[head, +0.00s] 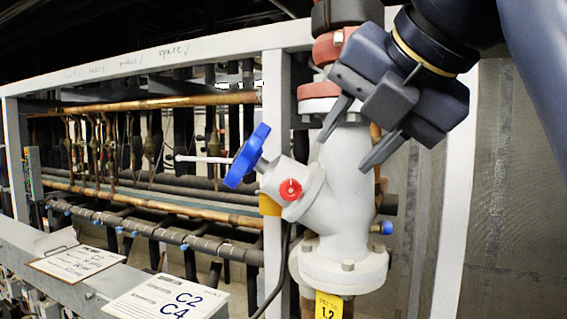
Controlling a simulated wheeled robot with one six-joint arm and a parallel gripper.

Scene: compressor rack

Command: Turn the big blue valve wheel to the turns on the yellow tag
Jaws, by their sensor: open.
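The big blue valve wheel (246,157) sits at the end of a tilted stem on the left of the grey valve body (345,185). A small red knob (290,190) is on the angled bonnet below and right of the wheel. My gripper (345,147) is open and empty, up and right of the wheel, in front of the valve's upper part. It appears apart from the wheel.
A white frame post (278,100) stands behind the wheel. A thin white rod (205,159) points left from the wheel. A small blue cap (382,227) is on the valve's right. Cards (165,300) lie on the ledge at lower left. Mesh panel at right.

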